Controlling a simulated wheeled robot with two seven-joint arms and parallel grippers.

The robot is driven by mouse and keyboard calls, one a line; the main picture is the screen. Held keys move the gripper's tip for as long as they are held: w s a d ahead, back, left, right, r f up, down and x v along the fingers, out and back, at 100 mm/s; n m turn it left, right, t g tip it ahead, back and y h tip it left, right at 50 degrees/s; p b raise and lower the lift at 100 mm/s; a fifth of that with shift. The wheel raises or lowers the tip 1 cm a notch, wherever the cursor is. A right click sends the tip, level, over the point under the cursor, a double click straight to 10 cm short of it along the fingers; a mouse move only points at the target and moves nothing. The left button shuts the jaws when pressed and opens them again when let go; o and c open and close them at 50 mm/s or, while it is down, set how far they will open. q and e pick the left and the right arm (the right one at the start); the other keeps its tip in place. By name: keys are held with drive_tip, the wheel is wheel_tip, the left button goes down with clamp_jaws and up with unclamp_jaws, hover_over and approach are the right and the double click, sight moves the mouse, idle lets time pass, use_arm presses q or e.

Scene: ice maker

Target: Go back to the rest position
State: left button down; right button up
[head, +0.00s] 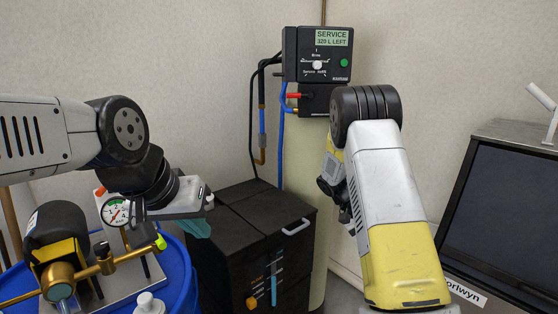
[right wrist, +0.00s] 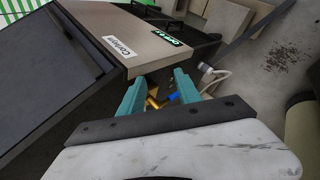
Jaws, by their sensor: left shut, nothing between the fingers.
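My left gripper (head: 198,229) shows in the head view with its teal fingers shut and empty. It hangs beside the blue barrel, close to the left edge of the black cabinet. My right arm stands at the right of the head view, and its gripper is hidden behind the arm links there. In the right wrist view the teal fingers of my right gripper (right wrist: 161,82) are apart with nothing held between them.
A black cabinet (head: 265,205) with a pale handle stands in the middle. A service control box (head: 318,55) hangs on the wall above. A blue barrel (head: 178,275) carries a gauge (head: 115,211) and brass fittings. An ice maker (head: 505,215) stands at right and shows beside my right gripper (right wrist: 135,35).

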drive_tip(key=s+a+r+n+t+y, duration=0.2)
drive_tip(key=s+a+r+t+y, duration=0.3)
drive_tip(key=s+a+r, duration=0.3)
drive_tip(key=s+a+r+n+t+y, duration=0.2)
drive_tip(key=s+a+r+t+y, duration=0.3)
drive_tip(key=s+a+r, duration=0.4)
drive_tip(key=s+r, duration=0.4)
drive_tip(key=r, duration=0.1)
drive_tip(key=shift+s, duration=0.4)
drive_tip(key=shift+r, duration=0.1)
